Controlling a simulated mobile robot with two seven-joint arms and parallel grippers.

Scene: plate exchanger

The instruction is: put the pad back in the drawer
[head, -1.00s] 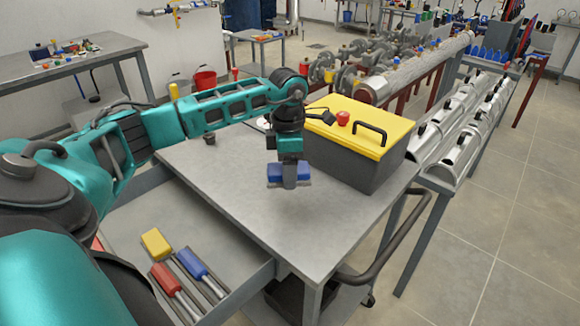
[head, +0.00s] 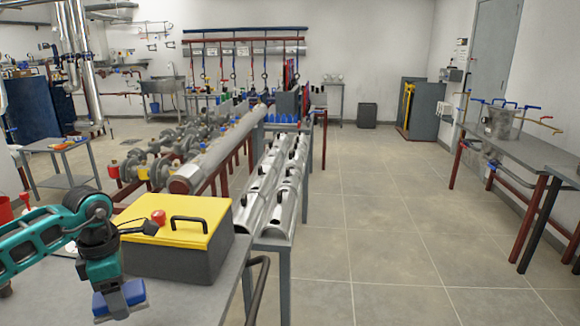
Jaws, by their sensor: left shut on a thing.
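The blue pad (head: 134,291) shows at the lower left of the head view, low over or on the grey worktop (head: 190,294); I cannot tell whether it touches. My left gripper (head: 113,300) points down and is shut on the blue pad, hiding its middle. The drawer is out of view now. My right gripper is not in view.
A dark box with a yellow lid (head: 178,222) stands on the worktop just right of my left gripper. Silver half-round covers (head: 268,195) lie on a stand behind it. The tiled floor (head: 400,240) to the right is clear.

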